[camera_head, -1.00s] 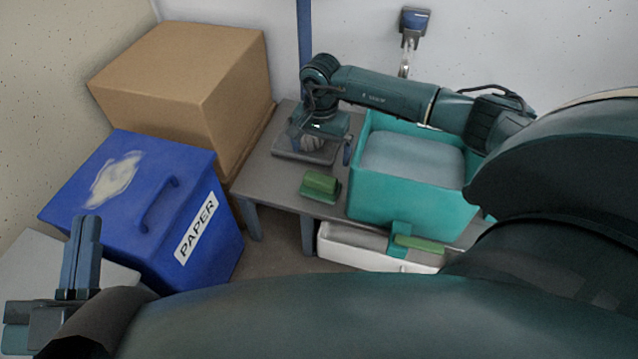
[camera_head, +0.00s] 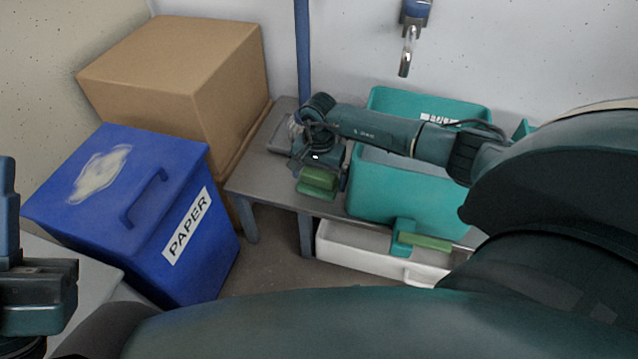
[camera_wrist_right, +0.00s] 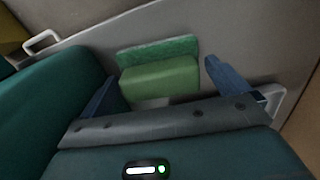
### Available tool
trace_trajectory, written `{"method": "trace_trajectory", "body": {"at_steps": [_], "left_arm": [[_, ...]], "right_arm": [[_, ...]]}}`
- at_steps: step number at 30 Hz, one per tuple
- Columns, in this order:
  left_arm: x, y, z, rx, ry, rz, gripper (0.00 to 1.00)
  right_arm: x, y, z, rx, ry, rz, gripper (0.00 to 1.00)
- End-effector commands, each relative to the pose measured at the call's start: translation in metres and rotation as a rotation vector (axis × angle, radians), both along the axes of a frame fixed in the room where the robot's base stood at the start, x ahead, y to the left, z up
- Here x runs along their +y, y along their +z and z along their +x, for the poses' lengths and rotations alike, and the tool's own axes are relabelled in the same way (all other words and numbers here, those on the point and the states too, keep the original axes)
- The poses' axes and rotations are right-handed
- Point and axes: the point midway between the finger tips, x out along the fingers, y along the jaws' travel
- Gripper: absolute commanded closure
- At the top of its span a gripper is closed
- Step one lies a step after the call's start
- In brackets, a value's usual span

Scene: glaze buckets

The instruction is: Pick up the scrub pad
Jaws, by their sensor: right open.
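The scrub pad is a green block (camera_head: 318,182), lighter on one layer and darker on the other, on the grey table near its front edge. In the right wrist view the pad (camera_wrist_right: 160,78) lies between and just beyond the two blue fingertips. My right gripper (camera_head: 322,170) is at the pad in the head view, jaws apart; in the wrist view (camera_wrist_right: 163,82) there is a gap at each side of the pad, with no grip. My left gripper (camera_head: 8,205) is cut off at the lower left edge, away from the pad; its jaw opening is unclear.
A teal bucket (camera_head: 395,195) stands just right of the pad, under my right arm. A blue PAPER box (camera_head: 190,170) and cardboard box (camera_head: 180,70) stand left.

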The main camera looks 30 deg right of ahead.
Motion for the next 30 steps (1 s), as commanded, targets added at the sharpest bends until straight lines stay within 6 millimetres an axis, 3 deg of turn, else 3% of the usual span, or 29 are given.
{"method": "trace_trajectory", "body": {"at_steps": [3, 15, 23, 30], "left_arm": [[0.000, 0.000, 0.000, 0.001, 0.000, 0.000, 1.00], [0.000, 0.000, 0.000, 0.001, 0.000, 0.000, 1.00], [0.000, 0.001, 0.000, 0.003, -0.001, 0.000, 1.00], [0.000, -0.002, 0.004, 0.077, 0.002, -0.005, 1.00]], "right_arm": [[0.000, 0.001, 0.000, 0.000, 0.000, 0.000, 0.02], [0.000, 0.001, 0.000, 0.000, -0.001, 0.000, 0.33], [0.000, 0.003, 0.000, 0.000, -0.001, 0.000, 0.33], [-0.001, 0.025, 0.001, -0.002, -0.002, 0.000, 0.33]]}}
